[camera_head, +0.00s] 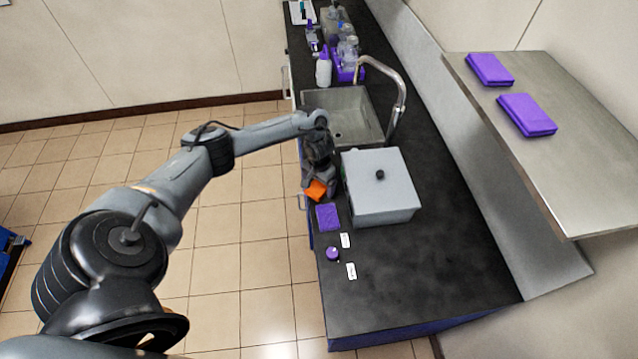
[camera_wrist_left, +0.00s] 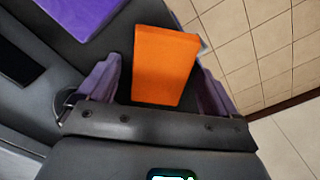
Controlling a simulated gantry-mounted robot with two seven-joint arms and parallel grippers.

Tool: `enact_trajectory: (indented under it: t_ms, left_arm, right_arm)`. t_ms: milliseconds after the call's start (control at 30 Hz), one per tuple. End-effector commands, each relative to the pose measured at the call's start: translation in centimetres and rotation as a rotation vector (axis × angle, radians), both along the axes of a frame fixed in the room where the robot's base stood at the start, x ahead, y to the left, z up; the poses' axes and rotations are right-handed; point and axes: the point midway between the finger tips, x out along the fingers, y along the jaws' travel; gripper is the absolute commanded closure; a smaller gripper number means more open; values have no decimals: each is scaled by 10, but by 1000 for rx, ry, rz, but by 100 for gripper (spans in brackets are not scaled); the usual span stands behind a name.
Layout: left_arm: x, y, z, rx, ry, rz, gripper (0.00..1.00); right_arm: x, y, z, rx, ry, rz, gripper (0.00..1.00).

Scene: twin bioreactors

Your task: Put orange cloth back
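The orange cloth (camera_head: 316,191) is a folded block at the front edge of the dark counter, beside the purple cloth (camera_head: 327,217). My left gripper (camera_head: 319,180) is right at the orange cloth, reaching down over the counter edge. In the left wrist view the orange cloth (camera_wrist_left: 164,66) lies between the two spread fingers. A gap shows between it and the left finger; the right finger is close to its other side. The fingers look open, not closed on it. My right gripper is in neither view.
A grey lidded box (camera_head: 381,190) stands just right of the gripper, with the sink (camera_head: 345,115) and its tap (camera_head: 393,88) behind. Small labels and a purple-topped knob (camera_head: 332,253) lie nearer. Purple cloths (camera_head: 527,115) lie on the wall shelf (camera_head: 560,165).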

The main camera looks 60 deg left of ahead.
Motion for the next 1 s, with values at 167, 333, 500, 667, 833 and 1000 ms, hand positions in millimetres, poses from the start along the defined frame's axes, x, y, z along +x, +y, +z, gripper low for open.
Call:
enact_trajectory:
  t_ms: [167, 333, 500, 667, 833, 1000]
  left_arm:
    - [0, 0, 0, 0, 0, 0, 7]
    - [0, 0, 3, 0, -1, 0, 7]
    - [1, 0, 20, 0, -2, -1, 7]
    - [1, 0, 47, 0, -3, -1, 7]
    - [1, 1, 84, 3, -3, -2, 7]
    - [1, 0, 108, 2, -2, -1, 7]
  right_arm:
    - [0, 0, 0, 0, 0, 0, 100]
    - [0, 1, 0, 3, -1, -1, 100]
    - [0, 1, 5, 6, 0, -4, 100]
    - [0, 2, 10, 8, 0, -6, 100]
    - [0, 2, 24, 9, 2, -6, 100]
    - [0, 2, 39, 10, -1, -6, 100]
